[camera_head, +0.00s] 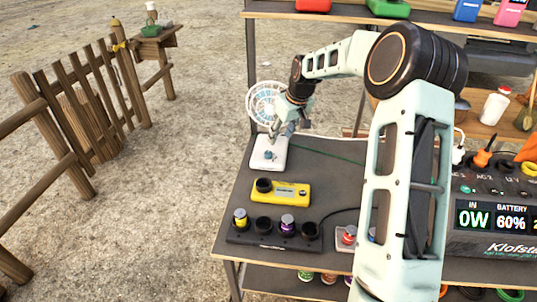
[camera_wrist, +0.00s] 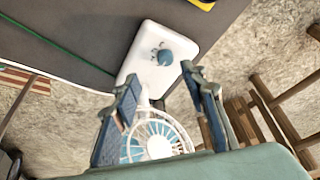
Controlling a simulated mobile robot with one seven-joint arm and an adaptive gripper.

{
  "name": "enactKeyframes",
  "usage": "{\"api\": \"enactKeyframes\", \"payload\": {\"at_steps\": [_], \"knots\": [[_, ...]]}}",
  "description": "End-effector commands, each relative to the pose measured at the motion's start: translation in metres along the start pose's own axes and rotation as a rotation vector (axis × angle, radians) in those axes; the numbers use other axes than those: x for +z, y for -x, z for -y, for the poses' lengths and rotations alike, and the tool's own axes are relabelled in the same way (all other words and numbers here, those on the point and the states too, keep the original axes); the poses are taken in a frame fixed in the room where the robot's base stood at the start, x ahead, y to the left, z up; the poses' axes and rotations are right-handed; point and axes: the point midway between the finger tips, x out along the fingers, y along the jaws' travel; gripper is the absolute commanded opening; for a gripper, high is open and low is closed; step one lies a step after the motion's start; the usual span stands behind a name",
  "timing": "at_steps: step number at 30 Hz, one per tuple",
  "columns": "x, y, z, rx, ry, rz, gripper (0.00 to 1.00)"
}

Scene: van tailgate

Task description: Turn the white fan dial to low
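The white fan stands at the far left corner of the dark tabletop, with its round caged head (camera_head: 267,103) behind its white base (camera_head: 268,153). A blue-grey dial (camera_head: 268,155) sits on the base. In the wrist view the dial (camera_wrist: 165,57) shows on the white base (camera_wrist: 150,75) with dark marks around its upper left side, too small to read. The caged head (camera_wrist: 155,138) shows between my fingers. My gripper (camera_head: 280,130) is above the back of the base. In the wrist view my gripper (camera_wrist: 158,90) has its two fingers apart, empty, and not touching the dial.
A yellow device (camera_head: 281,192) lies in front of the fan base. A dark rack (camera_head: 274,236) with coloured cylinders is nearer the front edge. A power station (camera_head: 495,215) stands at the right. A green cable (camera_head: 328,151) crosses the tabletop behind.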

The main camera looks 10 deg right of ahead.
Motion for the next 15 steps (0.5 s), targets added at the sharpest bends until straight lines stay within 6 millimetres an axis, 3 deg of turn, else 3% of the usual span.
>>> {"api": "enactKeyframes", "payload": {"at_steps": [8, 15], "knots": [[-0.01, -0.022, 0.007, -0.024, 0.03, -0.022, 0.39], [-0.01, -0.065, 0.009, -0.025, 0.03, -0.021, 0.39]]}}
